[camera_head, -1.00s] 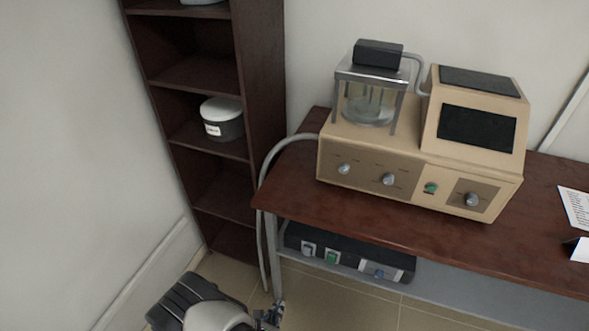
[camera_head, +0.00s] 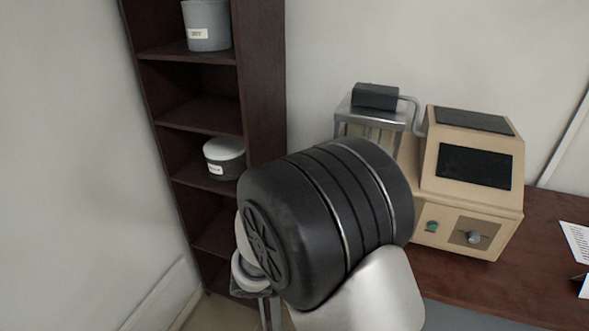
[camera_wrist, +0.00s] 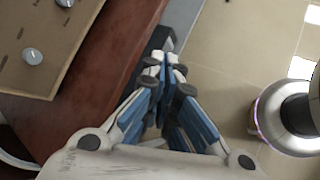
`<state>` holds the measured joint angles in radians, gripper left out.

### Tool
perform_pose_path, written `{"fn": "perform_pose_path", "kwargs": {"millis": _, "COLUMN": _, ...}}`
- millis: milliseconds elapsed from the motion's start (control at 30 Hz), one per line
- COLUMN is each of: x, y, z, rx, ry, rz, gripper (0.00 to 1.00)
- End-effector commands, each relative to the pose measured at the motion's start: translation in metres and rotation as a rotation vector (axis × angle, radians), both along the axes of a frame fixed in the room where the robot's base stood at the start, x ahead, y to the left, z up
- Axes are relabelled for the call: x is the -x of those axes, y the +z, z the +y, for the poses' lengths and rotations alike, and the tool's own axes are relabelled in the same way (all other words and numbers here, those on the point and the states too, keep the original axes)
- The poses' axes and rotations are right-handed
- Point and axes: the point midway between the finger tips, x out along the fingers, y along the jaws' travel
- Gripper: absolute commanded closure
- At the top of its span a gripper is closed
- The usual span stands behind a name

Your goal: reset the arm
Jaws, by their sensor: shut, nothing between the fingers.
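My gripper (camera_wrist: 165,70) shows in the wrist view with its blue and grey fingers together and nothing between them. It points past the edge of the dark red-brown table (camera_wrist: 110,60), over the tiled floor. In the head view my arm's large black joint and pale link fill the middle and hide much of the beige instrument's left part. The fingers do not show clearly in the head view.
The beige instrument (camera_head: 468,200) stands on the table (camera_head: 545,240); its panel (camera_wrist: 40,25) also shows in the wrist view. A dark shelf (camera_head: 262,90) at the left holds a lidded container (camera_head: 225,168) and a grey container (camera_head: 207,30). Papers (camera_head: 577,240) lie far right.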

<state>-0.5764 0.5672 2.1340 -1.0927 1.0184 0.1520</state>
Motion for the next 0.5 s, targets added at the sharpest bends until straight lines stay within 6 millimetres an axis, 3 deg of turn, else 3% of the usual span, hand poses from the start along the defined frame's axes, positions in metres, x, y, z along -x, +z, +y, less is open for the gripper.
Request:
{"fn": "perform_pose_path", "kwargs": {"millis": 33, "x": 0.009, "y": 0.022, "z": -0.014, "rx": -0.058, "ry": -0.086, "rz": -0.033, "gripper": 1.00}}
{"fn": "perform_pose_path", "kwargs": {"millis": 200, "x": 0.051, "y": 0.074, "z": -0.047, "rx": -0.260, "ry": -0.356, "rz": -0.121, "gripper": 1.00}}
{"fn": "perform_pose_path", "kwargs": {"millis": 333, "x": 0.088, "y": 0.105, "z": -0.062, "rx": -0.427, "ry": -0.543, "rz": -0.197, "gripper": 1.00}}
{"fn": "perform_pose_path", "kwargs": {"millis": 500, "x": 0.133, "y": 0.136, "z": -0.067, "rx": -0.662, "ry": -0.754, "rz": -0.309, "gripper": 1.00}}
